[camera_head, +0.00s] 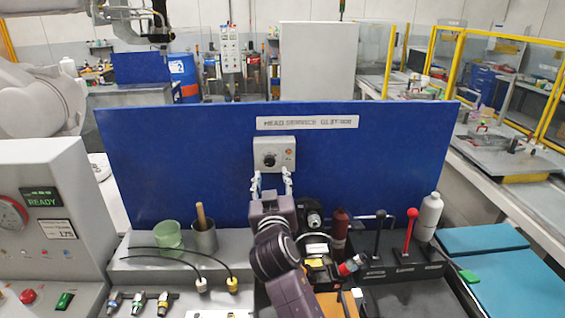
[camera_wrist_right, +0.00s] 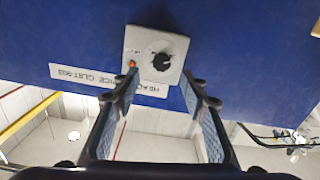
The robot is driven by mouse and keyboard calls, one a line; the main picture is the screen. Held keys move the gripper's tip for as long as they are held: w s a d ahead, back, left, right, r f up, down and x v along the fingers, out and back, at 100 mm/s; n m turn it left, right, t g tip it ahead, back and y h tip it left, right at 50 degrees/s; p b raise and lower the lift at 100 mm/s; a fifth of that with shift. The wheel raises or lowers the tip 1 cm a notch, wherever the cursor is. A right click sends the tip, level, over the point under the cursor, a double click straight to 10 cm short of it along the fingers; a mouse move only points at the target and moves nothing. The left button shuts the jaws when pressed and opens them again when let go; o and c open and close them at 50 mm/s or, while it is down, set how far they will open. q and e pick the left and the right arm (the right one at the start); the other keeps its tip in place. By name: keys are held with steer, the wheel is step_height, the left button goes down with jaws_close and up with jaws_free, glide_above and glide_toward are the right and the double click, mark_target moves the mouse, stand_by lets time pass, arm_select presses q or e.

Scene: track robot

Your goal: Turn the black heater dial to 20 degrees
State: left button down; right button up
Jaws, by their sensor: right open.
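The black heater dial (camera_head: 269,160) is a round knob on a small grey control box (camera_head: 288,143) fixed to a blue upright panel. In the right wrist view the dial (camera_wrist_right: 161,62) shows a light pointer mark, and an orange light sits beside it on the box. The degree marks are too small to read. My right gripper (camera_head: 271,181) is open just below the box, its fingertips apart to either side. In the wrist view the gripper (camera_wrist_right: 163,88) has nothing between its fingers, and the dial lies beyond the tips. My left gripper is not in view.
The blue panel (camera_head: 180,150) stands behind the bench. A green cup (camera_head: 168,235), a metal cup (camera_head: 203,238), cables, a dark red bottle (camera_head: 340,225), a white bottle (camera_head: 429,215) and a red-knobbed lever (camera_head: 411,230) stand around my right arm. The space before the box is clear.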

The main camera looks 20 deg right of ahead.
mark_target(270, 162)
steer(key=w, duration=0.2)
steer(key=w+b, duration=0.1)
steer(key=w, duration=0.1)
steer(key=w+d, duration=0.1)
steer(key=w, duration=0.2)
steer(key=shift+b, duration=0.35)
steer(key=shift+w+d, duration=0.2)
steer(key=shift+w, duration=0.15)
steer(key=shift+a, duration=0.1)
jaws_close()
steer(key=shift+n, duration=0.8)
